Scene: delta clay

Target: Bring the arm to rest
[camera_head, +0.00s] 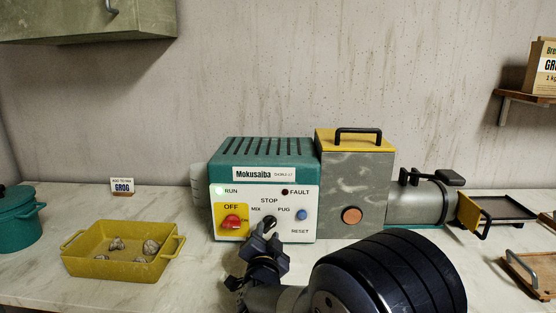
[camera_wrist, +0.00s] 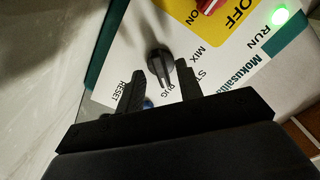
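My gripper (camera_head: 264,238) is in front of the control panel of the green Mokusaiba machine (camera_head: 264,151). In the wrist view its two dark fingers (camera_wrist: 162,72) are spread apart. The black selector knob (camera_wrist: 158,62) shows between and just beyond the fingertips, with a gap on each side. One end of the knob lies close to the PUG label. My arm (camera_head: 375,280) reaches in from the bottom of the head view, and the gripper hides part of the panel's lower middle.
The RUN lamp (camera_head: 220,191) glows green; the FAULT lamp (camera_head: 285,192) is dark. A red OFF/ON switch (camera_head: 232,222) and blue RESET button (camera_head: 302,214) flank the knob. A yellow tray (camera_head: 110,268) with grey lumps and a teal pot (camera_head: 18,222) stand left. A grey hopper (camera_head: 355,185) stands right.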

